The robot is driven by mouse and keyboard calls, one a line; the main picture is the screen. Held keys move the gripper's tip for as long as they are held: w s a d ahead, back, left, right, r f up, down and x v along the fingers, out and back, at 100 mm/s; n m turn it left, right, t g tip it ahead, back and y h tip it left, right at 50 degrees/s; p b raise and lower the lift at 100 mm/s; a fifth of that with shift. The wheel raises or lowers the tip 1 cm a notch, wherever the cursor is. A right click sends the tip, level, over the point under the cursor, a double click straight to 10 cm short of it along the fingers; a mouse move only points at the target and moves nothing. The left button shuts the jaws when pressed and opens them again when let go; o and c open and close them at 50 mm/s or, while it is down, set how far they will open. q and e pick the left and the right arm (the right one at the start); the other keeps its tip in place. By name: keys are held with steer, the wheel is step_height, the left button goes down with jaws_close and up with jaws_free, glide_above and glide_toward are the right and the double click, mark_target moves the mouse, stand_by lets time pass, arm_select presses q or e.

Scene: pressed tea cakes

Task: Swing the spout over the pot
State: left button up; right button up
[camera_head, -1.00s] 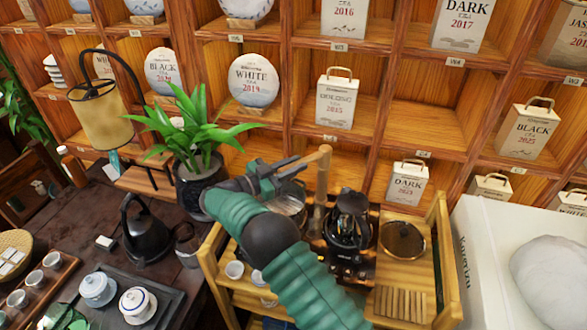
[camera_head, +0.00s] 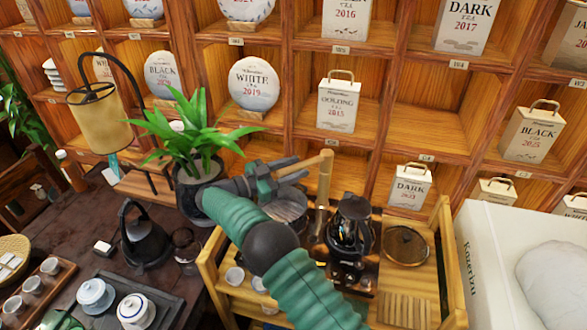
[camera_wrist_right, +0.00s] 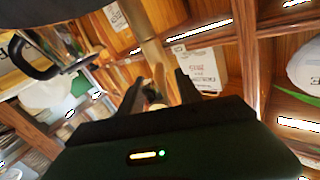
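A bamboo spout (camera_head: 312,161) juts left from the top of an upright bamboo post (camera_head: 323,188) on the wooden cart. My right gripper (camera_head: 303,168) is at the spout, left of the post. In the right wrist view its two dark fingers (camera_wrist_right: 161,90) stand apart, with a pale bamboo piece between them; I cannot tell if either touches it. A steel pot (camera_head: 290,206) sits below the gripper, partly hidden by my arm. A dark kettle with glass (camera_head: 352,228) stands right of the post. My left gripper is not in view.
A potted plant (camera_head: 195,165) stands close left of my gripper. The tea shelf (camera_head: 425,125) rises behind. A white box (camera_head: 490,255) stands at right.

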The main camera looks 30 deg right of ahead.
steer(key=shift+r, duration=0.1)
steer(key=a+b, duration=0.1)
steer(key=a, duration=1.1)
steer(key=shift+w, duration=0.1)
